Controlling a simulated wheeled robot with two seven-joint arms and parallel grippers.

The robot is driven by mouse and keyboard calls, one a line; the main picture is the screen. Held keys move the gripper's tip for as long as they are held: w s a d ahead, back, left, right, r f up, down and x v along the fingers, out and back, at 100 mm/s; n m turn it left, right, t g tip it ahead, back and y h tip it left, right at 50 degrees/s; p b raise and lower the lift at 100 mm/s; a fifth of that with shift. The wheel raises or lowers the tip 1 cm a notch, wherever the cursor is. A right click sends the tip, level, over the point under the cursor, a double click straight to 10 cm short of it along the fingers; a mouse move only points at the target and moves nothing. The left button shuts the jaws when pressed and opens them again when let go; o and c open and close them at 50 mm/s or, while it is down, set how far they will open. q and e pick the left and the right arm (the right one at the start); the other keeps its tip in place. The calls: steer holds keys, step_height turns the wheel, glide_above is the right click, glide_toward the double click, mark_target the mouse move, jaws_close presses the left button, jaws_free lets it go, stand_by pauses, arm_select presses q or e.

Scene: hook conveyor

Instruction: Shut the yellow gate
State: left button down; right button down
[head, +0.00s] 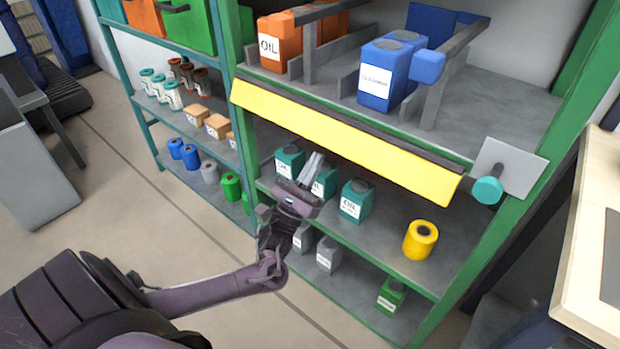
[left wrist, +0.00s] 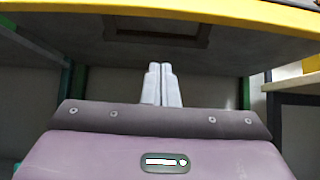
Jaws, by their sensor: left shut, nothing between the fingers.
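The yellow gate (head: 345,140) is a long yellow panel with a dark bar along its upper edge. It runs across the front of the green-framed shelf, just below the upper deck. A teal round knob (head: 487,190) on a grey plate (head: 508,166) is at its right end. My left gripper (head: 316,158) is shut and empty, just below the panel's lower edge, with its fingers pointing up towards it. In the left wrist view the yellow edge (left wrist: 230,14) crosses the top, above the shut fingers (left wrist: 162,68); contact cannot be told. My right gripper is not in view.
Teal oil cans (head: 356,201) and a yellow spool (head: 420,240) stand on the shelf below the gate. A blue can (head: 388,75) and an orange oil can (head: 279,42) stand on the upper deck. A wooden table (head: 590,230) is at the right. The floor at left is partly clear.

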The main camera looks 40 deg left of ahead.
mark_target(329, 127)
arm_select(q)
steer(key=shift+y, duration=0.3)
steer(key=r, duration=0.4)
steer(key=shift+s+r+p, duration=0.2)
steer(key=shift+r+p, duration=0.2)
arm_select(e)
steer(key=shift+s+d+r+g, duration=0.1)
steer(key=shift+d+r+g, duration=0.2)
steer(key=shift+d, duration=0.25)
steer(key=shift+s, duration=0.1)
